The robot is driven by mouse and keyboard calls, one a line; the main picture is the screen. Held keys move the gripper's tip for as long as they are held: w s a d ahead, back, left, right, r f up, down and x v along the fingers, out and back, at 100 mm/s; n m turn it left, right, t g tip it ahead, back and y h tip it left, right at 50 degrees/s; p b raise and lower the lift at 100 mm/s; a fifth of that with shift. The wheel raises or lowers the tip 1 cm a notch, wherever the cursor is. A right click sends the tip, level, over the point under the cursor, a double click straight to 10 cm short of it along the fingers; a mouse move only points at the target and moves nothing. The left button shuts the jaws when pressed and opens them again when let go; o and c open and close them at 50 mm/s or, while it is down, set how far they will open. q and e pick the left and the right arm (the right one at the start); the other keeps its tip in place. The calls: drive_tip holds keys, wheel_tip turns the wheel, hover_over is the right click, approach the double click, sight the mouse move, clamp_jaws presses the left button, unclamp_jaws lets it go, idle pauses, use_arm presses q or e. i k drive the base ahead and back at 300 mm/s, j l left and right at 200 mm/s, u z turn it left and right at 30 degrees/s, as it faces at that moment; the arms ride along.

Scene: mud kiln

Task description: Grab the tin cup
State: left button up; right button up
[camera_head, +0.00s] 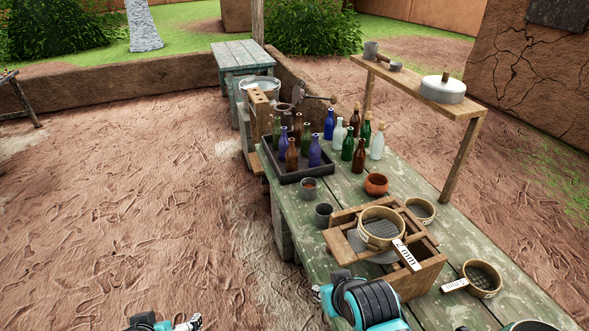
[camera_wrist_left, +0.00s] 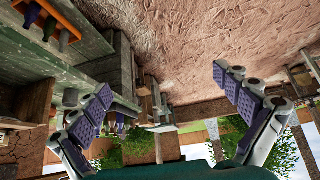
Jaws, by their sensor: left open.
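Several small grey metal-looking cups are in the head view; I cannot tell which is the tin cup. One dark-mouthed cup (camera_head: 324,213) stands upright on the green table beside the wooden frame. Another cup (camera_head: 309,187), with brown contents, stands just behind it, near the bottle tray. A grey mug (camera_head: 371,50) stands on the raised shelf. My left gripper (camera_head: 190,323) is low at the bottom edge, left of the table and apart from the cups. The left wrist view shows its fingers (camera_wrist_left: 161,80) spread and empty. My right gripper (camera_head: 318,290) is barely visible beside the table's near edge.
The green table (camera_head: 340,180) holds a dark tray (camera_head: 290,174) of bottles, loose bottles, an orange pot (camera_head: 376,184) and sieves (camera_head: 381,226) around a wooden frame. A plank shelf (camera_head: 410,78) rises behind. Open ground (camera_head: 130,200) lies left of the table.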

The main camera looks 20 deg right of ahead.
sight(323, 211)
drive_tip(key=i+j, duration=0.25)
drive_tip(key=i, duration=0.25)
drive_tip(key=i+j, duration=0.25)
drive_tip(key=i, duration=0.3)
drive_tip(key=i+j, duration=0.25)
drive_tip(key=i, duration=0.25)
drive_tip(key=i+j+z, duration=0.1)
drive_tip(key=z, duration=0.3)
drive_tip(key=i+j+z, duration=0.25)
drive_tip(key=z, duration=0.15)
drive_tip(key=i+j+z, duration=0.15)
drive_tip(key=z, duration=0.3)
drive_tip(key=i+j+z, duration=0.1)
drive_tip(key=j+z, duration=0.3)
drive_tip(key=l+z, duration=0.1)
drive_tip(key=z, duration=1.1)
drive_tip(key=i, duration=0.5)
